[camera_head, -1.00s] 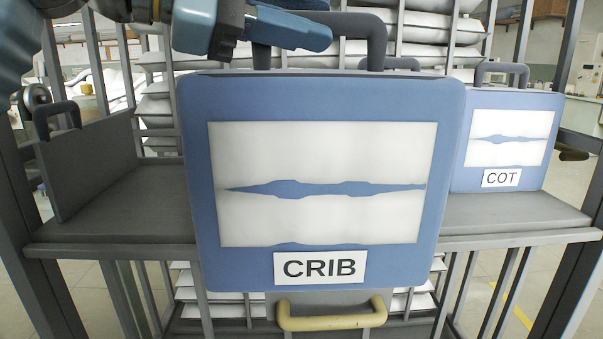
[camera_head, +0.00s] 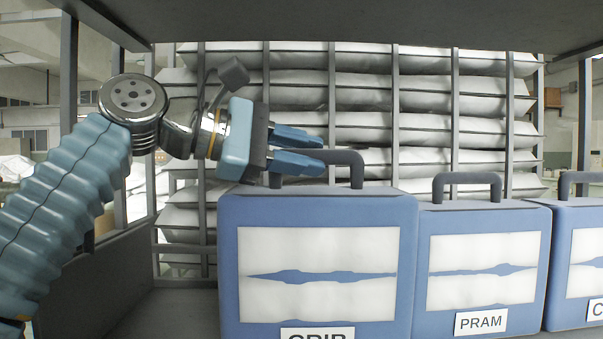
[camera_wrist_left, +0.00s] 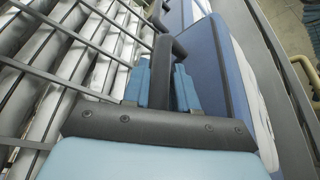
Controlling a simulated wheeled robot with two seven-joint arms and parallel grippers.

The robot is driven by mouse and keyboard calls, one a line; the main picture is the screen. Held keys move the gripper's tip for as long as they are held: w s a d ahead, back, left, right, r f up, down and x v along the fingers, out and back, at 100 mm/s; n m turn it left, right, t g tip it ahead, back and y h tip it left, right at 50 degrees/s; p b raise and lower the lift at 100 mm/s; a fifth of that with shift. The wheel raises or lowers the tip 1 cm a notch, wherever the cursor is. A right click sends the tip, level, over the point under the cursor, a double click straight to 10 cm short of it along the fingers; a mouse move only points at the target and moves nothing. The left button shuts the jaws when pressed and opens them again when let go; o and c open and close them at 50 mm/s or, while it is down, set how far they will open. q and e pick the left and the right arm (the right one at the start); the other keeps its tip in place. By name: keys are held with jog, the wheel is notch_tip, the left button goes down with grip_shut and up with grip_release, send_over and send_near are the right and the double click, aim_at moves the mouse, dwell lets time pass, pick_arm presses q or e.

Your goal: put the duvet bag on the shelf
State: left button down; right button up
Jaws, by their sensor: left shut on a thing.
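The blue duvet bag labelled CRIB (camera_head: 228,260) stands upright in the head view, with a pale window and a dark handle (camera_head: 345,158) on top. My left gripper (camera_head: 310,150) comes in from the left at the top of the bag and is shut on that handle. In the left wrist view the fingers (camera_wrist_left: 170,85) close around the handle (camera_wrist_left: 165,45), with the bag (camera_wrist_left: 215,70) to the right. The bag's lower edge is cut off, so I cannot tell whether it rests on the shelf (camera_head: 180,300). My right gripper is not in view.
A PRAM bag (camera_head: 420,250) stands close on the right, with another blue bag (camera_head: 560,240) beyond it. A dark board (camera_head: 330,20) spans overhead. A grey panel (camera_head: 125,280) stands at left. Bars (camera_head: 332,110) and stacked white rolls are behind.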

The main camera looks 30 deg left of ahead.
pick_arm(q)
jog(key=w+a+f+p, duration=0.1)
jog(key=w+a+f, duration=0.2)
jog(key=w, duration=0.3)
jog(key=shift+w+a+f+p, duration=0.2)
jog(key=shift+w+a+p, duration=0.2)
jog(key=shift+a, duration=0.2)
jog(key=c, duration=0.9)
grip_release()
jog(key=shift+f, duration=0.1)
jog(key=v, duration=1.2)
